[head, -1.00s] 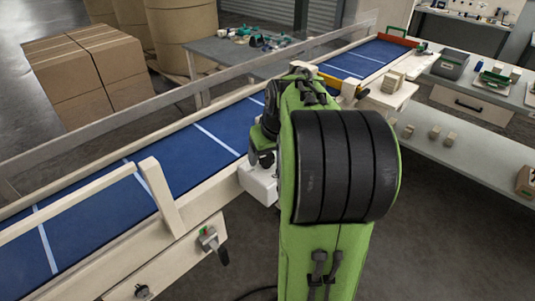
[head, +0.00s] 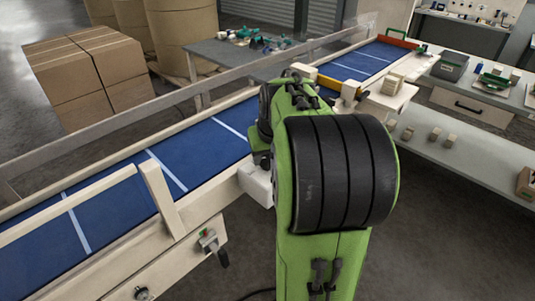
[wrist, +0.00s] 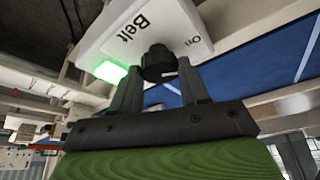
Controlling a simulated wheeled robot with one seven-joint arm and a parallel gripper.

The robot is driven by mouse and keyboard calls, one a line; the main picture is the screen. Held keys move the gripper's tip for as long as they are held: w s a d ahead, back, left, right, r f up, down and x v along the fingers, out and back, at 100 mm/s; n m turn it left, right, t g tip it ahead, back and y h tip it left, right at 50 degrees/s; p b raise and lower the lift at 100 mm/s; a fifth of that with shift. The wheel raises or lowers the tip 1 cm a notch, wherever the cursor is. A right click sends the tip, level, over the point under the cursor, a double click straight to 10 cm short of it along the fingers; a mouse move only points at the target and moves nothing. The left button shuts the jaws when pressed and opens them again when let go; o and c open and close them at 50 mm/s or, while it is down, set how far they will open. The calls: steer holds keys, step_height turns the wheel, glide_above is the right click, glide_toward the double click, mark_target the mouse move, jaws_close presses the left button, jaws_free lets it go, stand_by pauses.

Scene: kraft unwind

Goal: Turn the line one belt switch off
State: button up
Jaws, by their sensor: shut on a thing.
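The belt switch box (wrist: 168,28) is white and printed "Belt" and "On" in the wrist view. A dark round knob (wrist: 158,62) sticks out of it, and a green lamp (wrist: 110,72) beside it is lit. My gripper (wrist: 160,74) has one finger on each side of the knob and is shut on it. In the head view a white box (head: 257,184) at the conveyor's side shows partly behind my green arm. My gripper is hidden there. The blue belt (head: 120,205) with white cross lines runs along the conveyor.
Stacked cartons (head: 85,70) and large brown rolls (head: 182,35) stand behind the conveyor. A lever switch (head: 212,245) sits on its near side. A bench (head: 465,150) with small blocks is at right. The floor (head: 450,240) at lower right is clear.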

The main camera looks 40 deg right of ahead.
steer(key=m+g+h, duration=0.1)
steer(key=m, duration=0.2)
steer(key=m+p, duration=0.1)
steer(key=m, duration=0.2)
steer(key=shift+w+a+r+g+h, duration=0.1)
steer(key=shift+w+a+g+h, duration=0.05)
steer(key=shift+g+h, duration=0.25)
steer(key=m+g, duration=0.1)
steer(key=m, duration=0.2)
steer(key=m+g+p, duration=0.1)
steer(key=m, duration=0.2)
steer(key=shift+w+h, duration=0.1)
steer(key=shift+h, duration=0.3)
steer(key=o, duration=1.1)
steer(key=shift+c, duration=0.2)
steer(key=p+v, duration=0.7)
steer(key=v, duration=0.8)
steer(key=shift+r, duration=0.35)
steer(key=shift+w, duration=0.1)
